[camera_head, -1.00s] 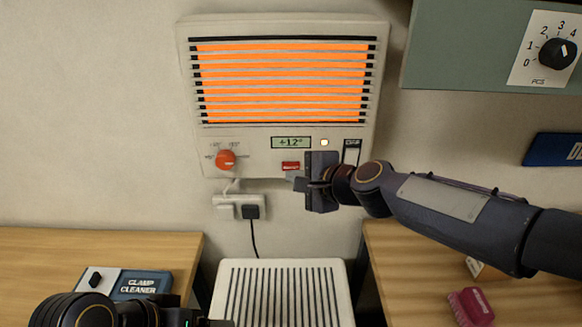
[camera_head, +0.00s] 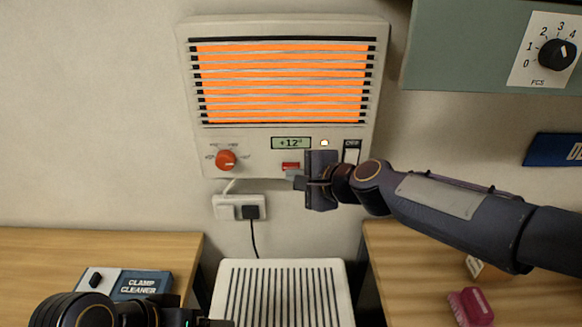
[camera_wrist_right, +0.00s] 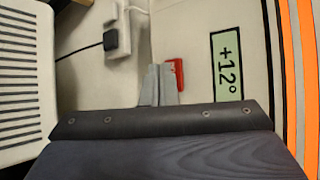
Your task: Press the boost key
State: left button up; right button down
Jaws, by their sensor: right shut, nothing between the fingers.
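A wall heater (camera_head: 186,100) with glowing orange bars hangs in the middle of the head view. A small red key (camera_head: 290,166) sits on its lower panel, under the display (camera_head: 291,143) reading +12°; any lettering on it is too small to read. My right gripper (camera_head: 296,181) is shut and empty, its fingertips at the key's lower edge. In the right wrist view the grey fingertips (camera_wrist_right: 158,85) overlap one side of the red key (camera_wrist_right: 177,73); I cannot tell whether they touch it. My left gripper (camera_head: 205,322) is only partly in view at the bottom edge.
The panel also has an orange-red knob (camera_head: 226,160), a small pale lamp (camera_head: 324,142) and a white switch (camera_head: 351,155) by my right gripper. A plug socket (camera_head: 239,207) is below. A green cabinet (camera_head: 455,50) overhangs at upper right. Wooden tops (camera_head: 60,250) flank a slatted white unit (camera_head: 228,270).

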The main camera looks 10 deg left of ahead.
jog(key=shift+w+a, duration=0.1)
jog(key=shift+w, duration=0.45)
dwell(0.7)
jog(key=shift+s, duration=0.8)
jog(key=s, duration=0.2)
jog(key=s+d, duration=0.1)
jog(key=s, duration=0.2)
jog(key=shift+d, duration=0.15)
jog(key=shift+w+d, duration=0.1)
dwell(0.5)
